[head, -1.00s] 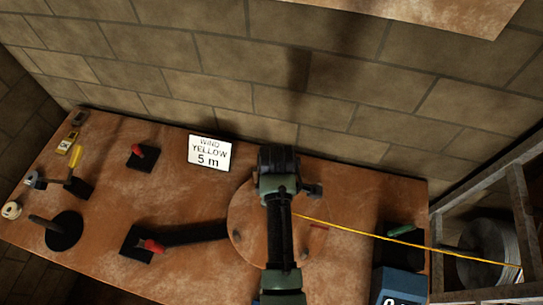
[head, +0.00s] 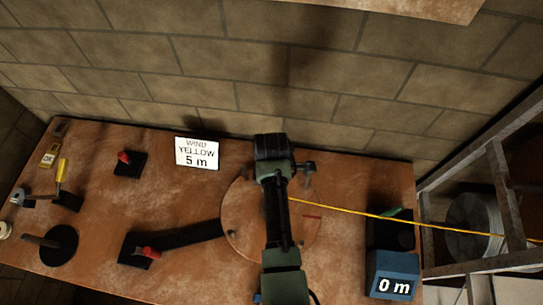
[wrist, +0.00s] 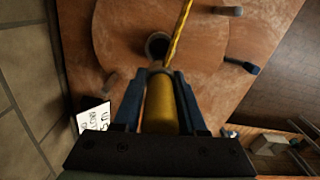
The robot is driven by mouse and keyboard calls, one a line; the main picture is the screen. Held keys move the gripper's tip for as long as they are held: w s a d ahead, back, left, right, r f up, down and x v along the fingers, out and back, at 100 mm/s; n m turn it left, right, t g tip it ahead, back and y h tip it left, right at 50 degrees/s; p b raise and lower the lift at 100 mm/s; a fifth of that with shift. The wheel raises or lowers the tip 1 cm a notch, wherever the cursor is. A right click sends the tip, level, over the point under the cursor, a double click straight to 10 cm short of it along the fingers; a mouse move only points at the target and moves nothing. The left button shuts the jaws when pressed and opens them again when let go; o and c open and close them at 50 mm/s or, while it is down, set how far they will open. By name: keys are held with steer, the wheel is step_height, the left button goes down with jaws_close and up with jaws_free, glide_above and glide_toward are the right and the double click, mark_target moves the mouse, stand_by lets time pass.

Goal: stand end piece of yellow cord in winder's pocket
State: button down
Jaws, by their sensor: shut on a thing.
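The winder is a round wooden disc (head: 238,222) on the bench, partly covered by my arm in the head view. In the wrist view its face (wrist: 120,35) carries short pegs and a dark round cup (wrist: 155,44), which looks like the pocket. My gripper (wrist: 160,98) is shut on the yellow end piece (wrist: 160,112), a cylinder between the two blue fingers. The end piece's tip appears close below the cup in the picture; I cannot tell whether it touches. The yellow cord (wrist: 181,28) runs up from it, and in the head view the cord (head: 370,213) stretches right. The fingertips are hidden there.
A metal frame with a reel (head: 474,225) stands at the right. A blue counter box (head: 393,275) reads 0 m. A sign (head: 197,153) reads "WIND YELLOW 5 m". Red-handled fixtures (head: 127,162) and small tools stand at the left. A brick wall (head: 180,60) closes the back.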

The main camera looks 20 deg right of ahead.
steer(key=shift+f+b, duration=4.4)
steer(key=shift+f, duration=1.7)
steer(key=shift+s+a+f+b, duration=0.15)
steer(key=shift+s+f+b, duration=0.2)
steer(key=shift+s+f, duration=0.15)
steer(key=shift+c, duration=1.9)
jaws_free()
steer(key=shift+w+r, duration=0.15)
steer(key=shift+r, duration=0.35)
steer(key=r, duration=0.8)
steer(key=r+b, duration=0.1)
steer(key=r, duration=0.3)
steer(key=shift+w+r, duration=0.1)
steer(key=shift+w, duration=0.2)
steer(key=shift+s+r, duration=0.2)
steer(key=shift+r, duration=0.45)
